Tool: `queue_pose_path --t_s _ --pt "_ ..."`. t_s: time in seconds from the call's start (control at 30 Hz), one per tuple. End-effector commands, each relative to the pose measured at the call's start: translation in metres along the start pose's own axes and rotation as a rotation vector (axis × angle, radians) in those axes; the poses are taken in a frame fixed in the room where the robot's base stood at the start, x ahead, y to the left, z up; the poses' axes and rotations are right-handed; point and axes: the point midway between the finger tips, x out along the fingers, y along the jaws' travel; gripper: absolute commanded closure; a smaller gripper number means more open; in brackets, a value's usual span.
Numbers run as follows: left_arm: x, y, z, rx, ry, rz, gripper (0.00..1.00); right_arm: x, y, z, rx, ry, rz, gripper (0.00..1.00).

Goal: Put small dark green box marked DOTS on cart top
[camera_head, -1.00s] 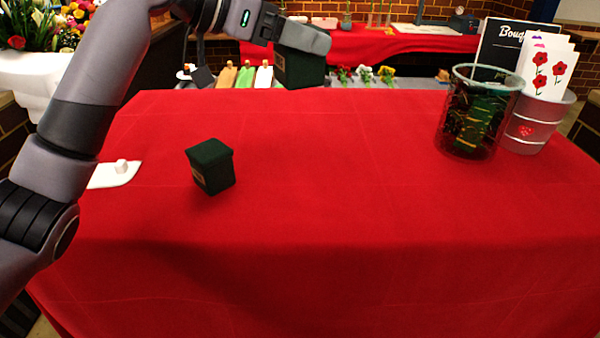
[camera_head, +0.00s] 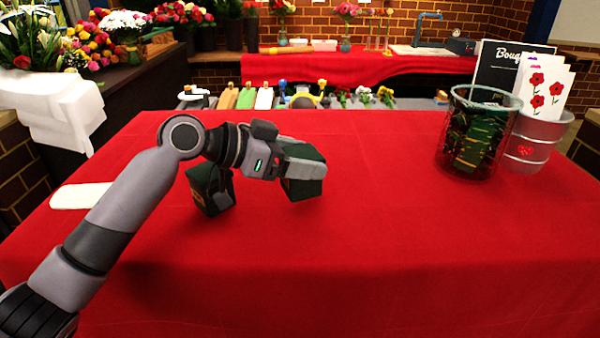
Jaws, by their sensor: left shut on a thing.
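My left gripper (camera_head: 304,169) is shut on a small dark green box (camera_head: 308,189) above the middle-left of the red-covered table (camera_head: 400,230). I cannot tell whether the held box touches the cloth. A second dark green box (camera_head: 203,187) stands on the cloth to its left, partly hidden by my left arm. It has a gold-coloured label patch, but I cannot read the lettering on either box. I cannot tell which surface is the cart top. My right gripper is not in view.
A flat white piece (camera_head: 75,196) lies at left. Behind are several small flower items (camera_head: 363,95). The table's centre and front are clear.

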Motion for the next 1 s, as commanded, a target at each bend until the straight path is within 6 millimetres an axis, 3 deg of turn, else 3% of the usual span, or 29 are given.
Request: queue_pose_path --t_s 0.2,0.53,0.57,0.6,0.63,1.0 --pt "0.012 0.000 0.029 -0.003 0.000 0.000 0.62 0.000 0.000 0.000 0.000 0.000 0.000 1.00" --pt "0.013 0.000 0.032 -0.001 0.001 0.000 0.62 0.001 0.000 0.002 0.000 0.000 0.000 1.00" --pt "0.013 0.000 0.032 -0.001 0.000 0.000 0.21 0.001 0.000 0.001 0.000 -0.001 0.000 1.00" --pt "0.013 0.000 0.032 -0.001 0.000 0.000 0.08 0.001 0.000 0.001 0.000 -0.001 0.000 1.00" --pt "0.013 0.000 0.032 -0.001 0.000 0.000 0.02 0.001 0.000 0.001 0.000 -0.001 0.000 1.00" --pt "0.009 0.000 0.029 -0.001 0.000 -0.001 0.02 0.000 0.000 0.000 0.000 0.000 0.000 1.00"
